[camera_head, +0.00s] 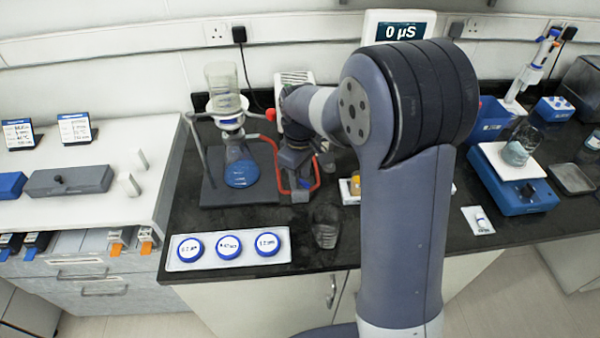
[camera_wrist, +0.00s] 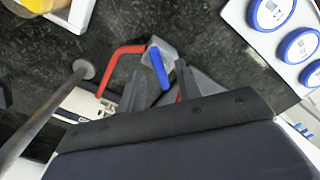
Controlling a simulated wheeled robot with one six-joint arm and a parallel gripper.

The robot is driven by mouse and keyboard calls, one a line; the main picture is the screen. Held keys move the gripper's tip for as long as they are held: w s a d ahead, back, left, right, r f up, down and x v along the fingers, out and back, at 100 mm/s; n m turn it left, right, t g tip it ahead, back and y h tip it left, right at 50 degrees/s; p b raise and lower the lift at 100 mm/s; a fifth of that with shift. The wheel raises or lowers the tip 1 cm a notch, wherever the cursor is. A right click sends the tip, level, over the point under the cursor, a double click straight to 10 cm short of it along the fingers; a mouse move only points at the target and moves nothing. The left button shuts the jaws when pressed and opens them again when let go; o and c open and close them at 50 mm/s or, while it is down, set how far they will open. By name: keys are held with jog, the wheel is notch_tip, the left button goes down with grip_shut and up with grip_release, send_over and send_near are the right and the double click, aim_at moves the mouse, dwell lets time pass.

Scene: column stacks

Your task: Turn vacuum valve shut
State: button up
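The vacuum valve is a small grey block with a blue lever handle (camera_wrist: 160,67), joined to red tubing (camera_wrist: 121,59) in the wrist view. In the head view the grey valve block (camera_head: 300,196) sits low beside the filtration stand, and its lever is hidden or too small to tell. My gripper (camera_head: 296,170) points down just above it. In the wrist view my gripper (camera_wrist: 161,78) has its two dark fingers apart, with the blue lever showing between their tips. I cannot tell whether either finger touches the lever.
The filter flask with blue liquid (camera_head: 241,172) and glass funnel (camera_head: 222,80) stand close on the left. Red tubing (camera_head: 315,165) loops around the valve. A tray of blue-lidded dishes (camera_head: 228,247) and an empty glass beaker (camera_head: 326,228) lie in front. A blue balance (camera_head: 512,178) stands right.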

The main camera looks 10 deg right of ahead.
jog(key=shift+f, duration=0.2)
jog(key=shift+c, duration=0.2)
grip_shut()
dwell(0.4)
jog(key=m, duration=0.4)
jog(key=shift+m, duration=0.3)
jog(key=m, duration=0.5)
jog(key=shift+r, duration=0.1)
jog(key=shift+m, duration=0.3)
